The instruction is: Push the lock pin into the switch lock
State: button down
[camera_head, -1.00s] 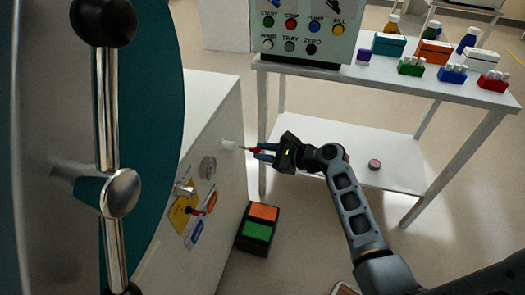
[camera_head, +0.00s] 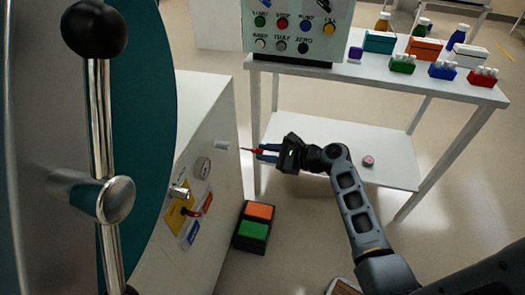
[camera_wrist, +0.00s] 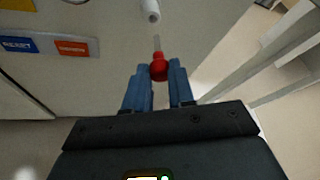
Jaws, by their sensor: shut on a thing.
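The lock pin (camera_head: 257,150) has a red head and a thin metal shaft. My gripper (camera_head: 266,152) is shut on its red head with blue fingers. In the wrist view the pin (camera_wrist: 158,68) stands between the fingertips, its shaft pointing away from my gripper toward a white tube (camera_wrist: 150,10) on the white cabinet face. In the head view a gap shows between the shaft tip and this tube (camera_head: 222,145). A red-handled switch (camera_head: 187,212) sits on a yellow plate lower on the same face. I cannot tell which fitting is the switch lock.
A round grey fitting (camera_head: 202,168) and a metal stub (camera_head: 179,191) are on the cabinet face. A box with orange and green pads (camera_head: 254,226) stands on the floor. A white bench (camera_head: 400,80) with bottles and a button panel (camera_head: 297,30) stands behind my arm.

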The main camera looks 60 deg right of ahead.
jog(key=shift+s+d+p, duration=0.15)
jog(key=shift+s+d, duration=0.1)
jog(key=shift+s, duration=0.35)
jog(key=shift+s+d+p, duration=0.15)
jog(key=shift+s+d, duration=0.05)
jog(key=shift+s, duration=0.4)
